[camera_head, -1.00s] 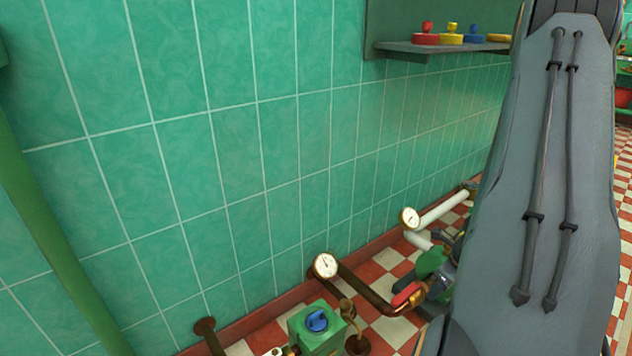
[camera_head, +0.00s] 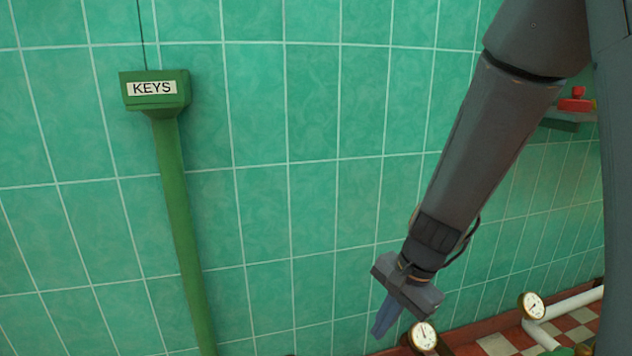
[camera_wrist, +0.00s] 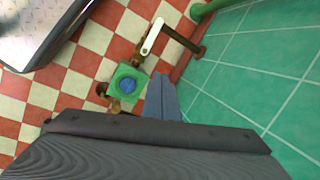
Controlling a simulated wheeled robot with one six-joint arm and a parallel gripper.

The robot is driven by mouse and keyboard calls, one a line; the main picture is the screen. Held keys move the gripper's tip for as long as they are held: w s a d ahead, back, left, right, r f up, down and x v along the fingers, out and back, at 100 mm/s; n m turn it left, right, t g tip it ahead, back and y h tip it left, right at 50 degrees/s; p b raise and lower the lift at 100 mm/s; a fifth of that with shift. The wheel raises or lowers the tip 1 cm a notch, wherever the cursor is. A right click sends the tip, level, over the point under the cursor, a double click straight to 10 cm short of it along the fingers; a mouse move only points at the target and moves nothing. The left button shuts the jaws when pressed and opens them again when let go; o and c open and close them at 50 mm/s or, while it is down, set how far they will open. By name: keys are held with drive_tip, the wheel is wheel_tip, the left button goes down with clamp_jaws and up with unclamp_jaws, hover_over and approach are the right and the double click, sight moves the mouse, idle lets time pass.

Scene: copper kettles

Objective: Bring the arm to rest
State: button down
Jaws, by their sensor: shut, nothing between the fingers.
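My gripper (camera_head: 377,331) hangs at the end of my arm in the head view, pointing down in front of the green tiled wall. Its blue-grey fingers are together with nothing between them. In the wrist view my gripper (camera_wrist: 160,80) points down above the floor, its fingers shut side by side. A green box with a blue round top (camera_wrist: 127,86) stands on the floor left of the fingertips in that view, apart from them.
A green post labelled KEYS (camera_head: 175,200) stands at the left before the tiled wall (camera_head: 330,120). Pressure gauges (camera_head: 423,336) and a white pipe (camera_head: 575,303) are low at the right. A shelf (camera_head: 570,119) with a red item is partly hidden. Checkered floor (camera_wrist: 88,62) lies below.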

drive_tip(key=s+a+r+n+h, duration=0.1)
drive_tip(key=s+a+r+n, duration=0.2)
drive_tip(key=s+a+n, duration=0.25)
drive_tip(key=s+a+r+n+g, duration=0.1)
drive_tip(key=s+a+r+n, duration=0.2)
drive_tip(key=s+a+n, duration=0.3)
drive_tip(key=s+a+r+n+h, duration=0.1)
drive_tip(key=s+a+r+n, duration=0.25)
drive_tip(key=s+n, duration=0.35)
drive_tip(key=d+r+m+p, duration=0.4)
drive_tip(key=d+r+p, duration=0.6)
drive_tip(key=r+p, duration=0.3)
drive_tip(key=d+r+m+h+p, duration=0.1)
drive_tip(key=d+r+m+p, duration=0.3)
drive_tip(key=d+r+p, duration=0.6)
wheel_tip(320, 180, up, 3)
drive_tip(key=p, duration=0.8)
drive_tip(key=shift+s+d, duration=0.25)
drive_tip(key=shift+s, duration=0.05)
drive_tip(key=shift+f, duration=0.1)
